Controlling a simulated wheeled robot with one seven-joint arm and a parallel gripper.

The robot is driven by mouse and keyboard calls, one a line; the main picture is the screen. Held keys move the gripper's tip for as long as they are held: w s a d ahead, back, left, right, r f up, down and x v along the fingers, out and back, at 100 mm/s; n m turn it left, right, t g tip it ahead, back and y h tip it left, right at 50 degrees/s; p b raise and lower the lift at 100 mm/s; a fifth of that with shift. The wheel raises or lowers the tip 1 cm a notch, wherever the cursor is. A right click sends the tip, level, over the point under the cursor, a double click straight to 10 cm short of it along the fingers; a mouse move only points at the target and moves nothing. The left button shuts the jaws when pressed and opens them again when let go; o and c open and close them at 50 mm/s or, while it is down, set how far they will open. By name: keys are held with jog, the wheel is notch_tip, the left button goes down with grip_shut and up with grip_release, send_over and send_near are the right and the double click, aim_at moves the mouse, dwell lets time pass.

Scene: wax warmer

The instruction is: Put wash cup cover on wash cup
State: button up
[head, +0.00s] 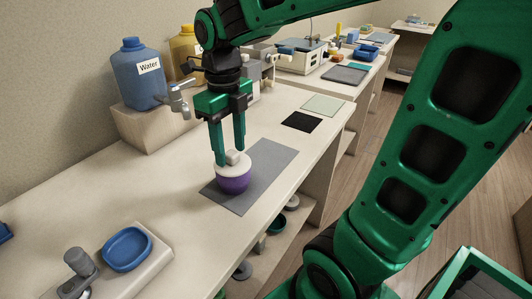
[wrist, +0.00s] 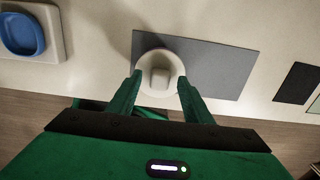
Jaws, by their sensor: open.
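The purple wash cup (head: 234,184) stands upright on the grey mat (head: 262,172) on the counter. The white wash cup cover (head: 240,167) with its block-shaped knob sits on top of the cup; in the wrist view the round cover (wrist: 160,61) hides the cup below. Whether it is fully seated, I cannot tell. My gripper (head: 231,160) is open, with its green fingers pointing down around the knob. In the wrist view my gripper's fingertips (wrist: 160,80) are on either side of the knob, with gaps between.
A blue water jug (head: 139,80) with a metal tap stands on a raised block behind. A blue dish (head: 127,249) sits on a tray at front left. A black mat (head: 302,121) and a pale green mat (head: 323,105) lie farther right. The counter between is clear.

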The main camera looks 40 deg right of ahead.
jog(key=shift+r, duration=3.65)
notch_tip(320, 180, up, 11)
jog(key=shift+f, duration=0.15)
jog(key=s+d+f+n, duration=0.7)
jog(key=s+f+n, duration=0.1)
jog(key=f+n, duration=0.4)
jog(key=s+d+f+n, duration=0.7)
jog(key=f+n, duration=0.4)
jog(key=n, duration=0.2)
jog(key=shift+s+d+f+n, duration=0.3)
jog(key=shift+s+f, duration=0.1)
jog(key=shift+s, duration=0.5)
